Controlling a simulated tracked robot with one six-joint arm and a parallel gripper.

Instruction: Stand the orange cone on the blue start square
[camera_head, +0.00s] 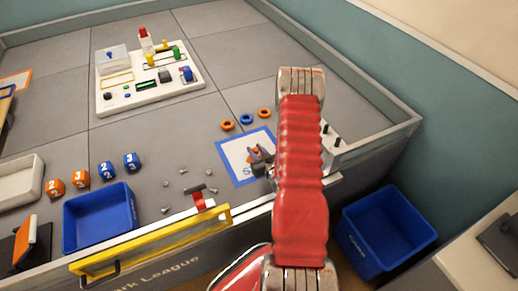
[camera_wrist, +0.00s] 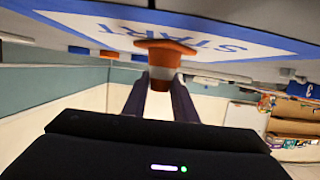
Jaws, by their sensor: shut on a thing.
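The orange cone (camera_head: 254,150) is between the fingers of my gripper (camera_head: 262,156), over the blue start square (camera_head: 231,173). In the wrist view the cone (camera_wrist: 163,60) shows an orange base and a white band, and my gripper (camera_wrist: 160,84) is shut on its body. That view is upside down; the wide base faces the start square (camera_wrist: 270,42) with its START lettering. The cone looks about upright and very close to the mat. I cannot tell whether its base touches. In the head view my fingers hide part of the cone.
Orange and blue rings (camera_head: 246,118) lie just behind the square. A red-handled tool (camera_head: 199,198) and small screws lie left of it. A blue bin (camera_head: 98,218), numbered cubes (camera_head: 107,170) and a control board (camera_head: 150,95) are farther left. The table's raised rim (camera_head: 375,140) runs along the right.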

